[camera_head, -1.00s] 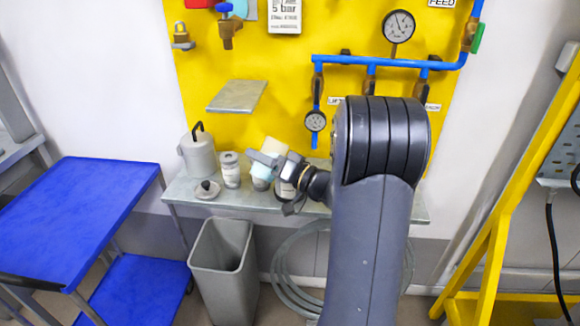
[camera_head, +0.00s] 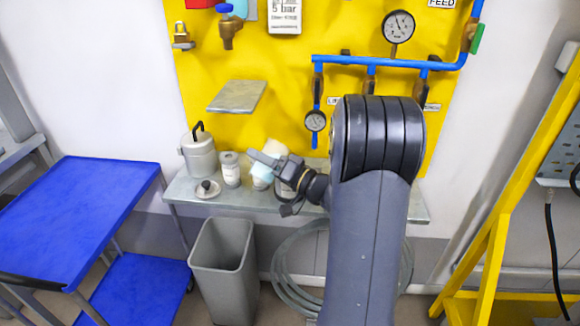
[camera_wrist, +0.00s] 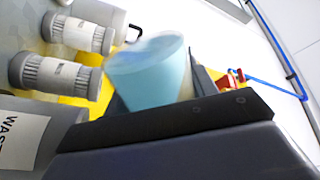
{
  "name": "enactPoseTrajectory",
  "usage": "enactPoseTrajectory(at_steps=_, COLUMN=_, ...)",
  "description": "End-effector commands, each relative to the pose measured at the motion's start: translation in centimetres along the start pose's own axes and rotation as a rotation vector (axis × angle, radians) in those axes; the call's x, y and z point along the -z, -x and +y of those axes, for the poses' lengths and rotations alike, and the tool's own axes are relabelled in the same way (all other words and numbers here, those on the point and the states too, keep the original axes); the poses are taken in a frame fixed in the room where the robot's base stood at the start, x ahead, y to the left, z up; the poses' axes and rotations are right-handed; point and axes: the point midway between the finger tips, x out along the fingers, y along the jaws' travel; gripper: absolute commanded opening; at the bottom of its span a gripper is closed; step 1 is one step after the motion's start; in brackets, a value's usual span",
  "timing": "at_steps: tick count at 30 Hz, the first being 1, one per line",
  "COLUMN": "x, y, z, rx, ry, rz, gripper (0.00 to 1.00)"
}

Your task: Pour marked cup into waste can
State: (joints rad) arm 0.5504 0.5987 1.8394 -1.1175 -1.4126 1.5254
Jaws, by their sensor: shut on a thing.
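A cup with pale blue in it (camera_wrist: 148,75) is held in my gripper, which shows at the shelf in the head view (camera_head: 265,160). The cup also shows there (camera_head: 261,171), partly covered by the jaws, and appears tilted. I cannot make out a mark on it. In the wrist view, a grey can (camera_wrist: 62,108) with a label beginning "WAST" (camera_wrist: 20,140) fills the lower left, close to the cup. My arm and gripper hide most of the matching spot in the head view.
A jar (camera_head: 230,170), a lidded canister (camera_head: 198,155) and a small round lid (camera_head: 207,189) stand on the narrow shelf (camera_head: 240,200), left of my gripper. A grey floor bin (camera_head: 222,262) stands below. A blue table (camera_head: 75,215) is at left and a yellow frame (camera_head: 490,240) at right.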

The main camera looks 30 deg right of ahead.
Motion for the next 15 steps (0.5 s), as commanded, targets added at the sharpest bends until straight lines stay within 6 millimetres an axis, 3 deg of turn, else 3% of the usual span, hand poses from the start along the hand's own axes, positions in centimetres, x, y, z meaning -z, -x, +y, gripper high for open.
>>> enactPoseTrajectory(at_steps=15, x=0.05, y=-0.03, z=-0.12, rx=0.001, ry=-0.069, rz=0.014, gripper=0.28)
